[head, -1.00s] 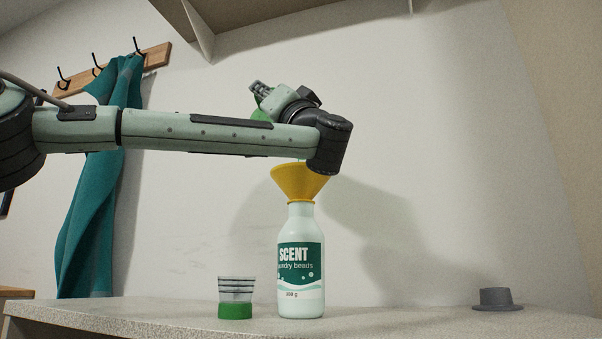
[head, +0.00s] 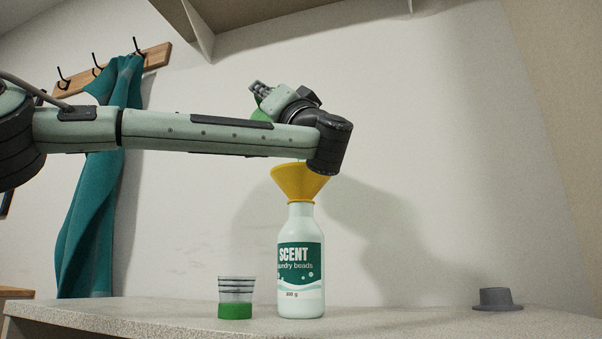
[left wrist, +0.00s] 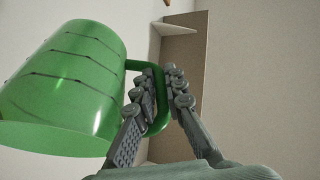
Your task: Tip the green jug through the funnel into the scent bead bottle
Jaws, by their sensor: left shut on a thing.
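The white scent bead bottle (head: 301,262) stands upright on the counter with the yellow funnel (head: 299,182) in its neck. The green jug (head: 263,112) is mostly hidden behind my left arm in the head view, above the funnel. In the left wrist view the jug (left wrist: 75,85) is large and tilted, with its handle between my fingers. My left gripper (head: 258,90) is shut on the jug's handle, also seen in the left wrist view (left wrist: 159,82). My right gripper is not in view.
A clear cup with dark bands and a green lower part (head: 236,298) stands left of the bottle. A grey hat-shaped object (head: 497,299) lies at the counter's right. A teal cloth (head: 97,190) hangs from a hook rack (head: 110,72). A shelf (head: 290,18) is overhead.

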